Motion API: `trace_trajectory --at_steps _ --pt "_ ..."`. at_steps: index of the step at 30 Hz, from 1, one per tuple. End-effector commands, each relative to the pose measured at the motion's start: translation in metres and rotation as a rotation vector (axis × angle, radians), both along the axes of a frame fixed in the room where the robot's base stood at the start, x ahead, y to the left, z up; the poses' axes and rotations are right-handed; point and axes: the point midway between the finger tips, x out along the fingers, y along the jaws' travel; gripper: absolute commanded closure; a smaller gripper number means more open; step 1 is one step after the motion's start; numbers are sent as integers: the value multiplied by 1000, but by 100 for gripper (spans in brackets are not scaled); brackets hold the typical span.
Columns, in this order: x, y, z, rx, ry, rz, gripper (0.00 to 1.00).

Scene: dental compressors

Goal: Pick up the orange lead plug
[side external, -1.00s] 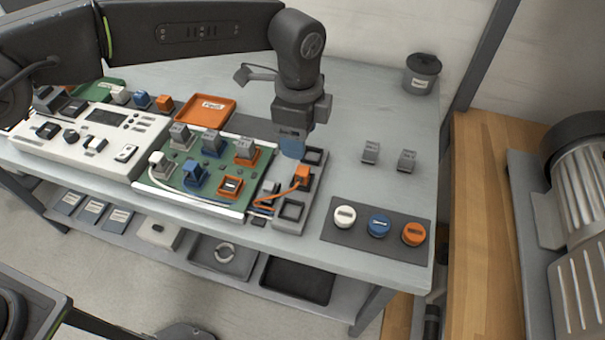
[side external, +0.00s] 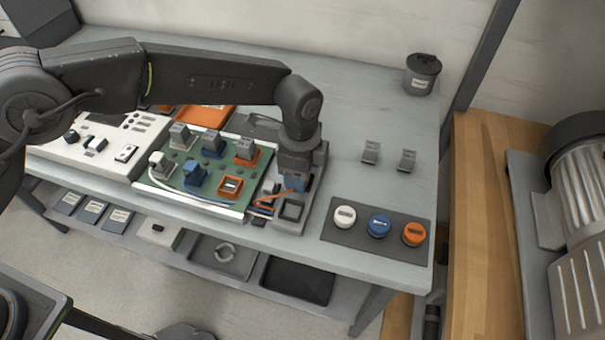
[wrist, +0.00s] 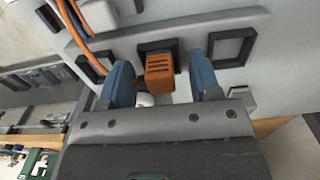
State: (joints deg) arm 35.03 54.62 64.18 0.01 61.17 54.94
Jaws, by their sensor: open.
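The orange lead plug (wrist: 160,72) is a small block with dark slots on one face. In the wrist view it lies between the two blue fingers of my gripper (wrist: 160,84), with a gap on each side. It appears to sit at a dark square socket (wrist: 150,47) on the grey holder. In the side external view my gripper (side external: 293,183) is low over the holder (side external: 290,228) and hides the plug. An orange lead (side external: 262,201) runs from there toward the green board. My gripper is open and holds nothing.
The green board (side external: 172,178) with several connector blocks is just left of the holder. A dark mat (side external: 358,246) with white, blue and orange caps lies to the right. Two small grey parts (side external: 371,152) stand behind it. Dark empty sockets (side external: 292,211) flank the plug.

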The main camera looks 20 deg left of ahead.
Motion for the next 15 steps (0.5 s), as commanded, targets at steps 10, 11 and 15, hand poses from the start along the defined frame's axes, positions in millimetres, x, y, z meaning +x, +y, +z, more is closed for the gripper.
trace_trajectory --at_steps 10,11,15 --pt "0 0 0 0 0 0 69" --pt "0 0 0 0 0 0 72" --pt "0 0 0 0 0 0 86"
